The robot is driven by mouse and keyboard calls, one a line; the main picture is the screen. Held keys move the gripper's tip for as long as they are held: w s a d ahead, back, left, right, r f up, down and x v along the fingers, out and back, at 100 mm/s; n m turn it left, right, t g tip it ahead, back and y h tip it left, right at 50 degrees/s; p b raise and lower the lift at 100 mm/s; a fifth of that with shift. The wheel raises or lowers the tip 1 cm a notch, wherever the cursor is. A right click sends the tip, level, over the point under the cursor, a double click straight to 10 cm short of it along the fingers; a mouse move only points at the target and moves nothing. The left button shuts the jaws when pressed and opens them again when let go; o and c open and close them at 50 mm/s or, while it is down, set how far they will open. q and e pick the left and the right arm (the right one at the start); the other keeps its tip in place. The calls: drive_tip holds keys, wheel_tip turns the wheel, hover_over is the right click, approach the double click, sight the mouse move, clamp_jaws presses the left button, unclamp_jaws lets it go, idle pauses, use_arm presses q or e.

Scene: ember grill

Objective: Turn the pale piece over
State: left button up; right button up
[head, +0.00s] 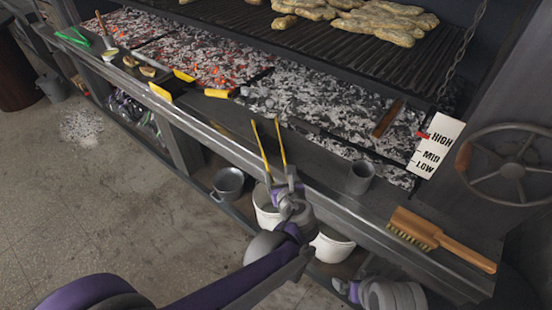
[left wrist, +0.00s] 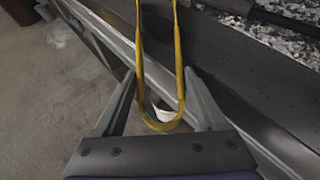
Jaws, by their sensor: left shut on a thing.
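My left gripper (head: 284,190) is shut on yellow tongs (head: 267,150), held above the front ledge of the grill. The tongs' two arms point up and away toward the coals, with their tips apart and nothing between them. In the left wrist view, the tongs' bent end (left wrist: 160,125) sits between my gripper fingers. Several pale, lumpy pieces (head: 385,20) lie on the grate (head: 345,52) at the top right; I cannot tell which is the task's piece. A grey and purple part of my right arm shows at the bottom edge; its jaws are not clear.
Coals (head: 300,97) glow below the grate. A grey cup (head: 360,178) and a wooden brush (head: 440,240) stand on the ledge at right. A lever scale (head: 437,145) and a handwheel (head: 505,165) are farther right. White buckets (head: 332,247) sit underneath. Green tongs (head: 72,37) lie far left.

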use_arm(q)
drive_tip(key=shift+r, duration=0.25)
drive_tip(key=c, duration=0.3)
wheel_tip(320, 180, up, 10)
drive_tip(key=p, duration=0.7)
drive_tip(key=shift+f, duration=0.2)
drive_tip(key=shift+c, duration=0.2)
drive_tip(key=o, duration=0.6)
drive_tip(key=shift+o, duration=0.2)
drive_tip(key=c, duration=0.3)
drive_tip(key=shift+f, duration=0.1)
